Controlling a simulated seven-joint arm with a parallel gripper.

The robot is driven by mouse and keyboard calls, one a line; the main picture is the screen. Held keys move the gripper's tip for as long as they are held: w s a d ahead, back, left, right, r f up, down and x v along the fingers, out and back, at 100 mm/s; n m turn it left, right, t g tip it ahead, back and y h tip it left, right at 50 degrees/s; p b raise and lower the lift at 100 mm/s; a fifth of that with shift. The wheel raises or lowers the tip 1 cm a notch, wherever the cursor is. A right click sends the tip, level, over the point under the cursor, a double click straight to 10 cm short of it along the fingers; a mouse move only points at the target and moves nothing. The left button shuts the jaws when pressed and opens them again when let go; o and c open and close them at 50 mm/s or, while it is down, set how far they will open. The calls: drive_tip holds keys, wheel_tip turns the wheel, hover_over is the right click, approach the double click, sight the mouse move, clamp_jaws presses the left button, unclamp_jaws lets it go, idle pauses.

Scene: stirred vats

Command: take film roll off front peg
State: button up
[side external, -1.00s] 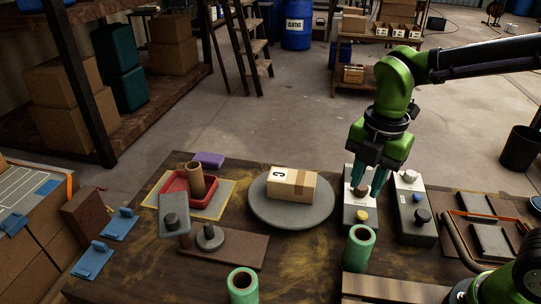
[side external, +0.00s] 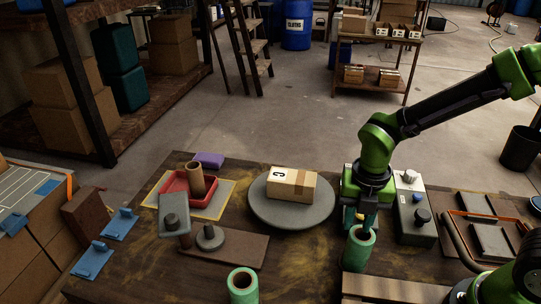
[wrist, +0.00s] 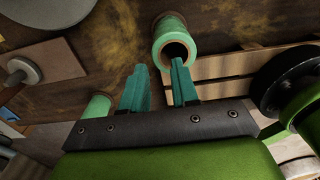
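A green film roll (side external: 360,250) stands upright near the front of the table, beside wooden slats. In the wrist view the same roll (wrist: 171,36) shows its dark hollow end just past my fingertips. No peg can be made out inside it. A second green roll (side external: 243,288) stands at the front edge, left of the first; it also shows in the wrist view (wrist: 97,107). My gripper (side external: 360,220) is open, its teal fingers just behind and above the first roll. In the wrist view my gripper (wrist: 159,65) has nothing between its fingers.
A grey round plate (side external: 262,212) with a carton (side external: 291,184) lies to the left. A control box (side external: 414,225) stands on the right. Left are a red tray (side external: 177,196) with a tan tube (side external: 196,180), and a brown board (side external: 246,249) with a grey peg base (side external: 210,238).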

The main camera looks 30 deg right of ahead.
sight(353, 233)
drive_tip(key=f, duration=0.5)
drive_tip(key=shift+w+f, duration=0.2)
drive_tip(key=shift+f, duration=0.15)
clamp_jaws()
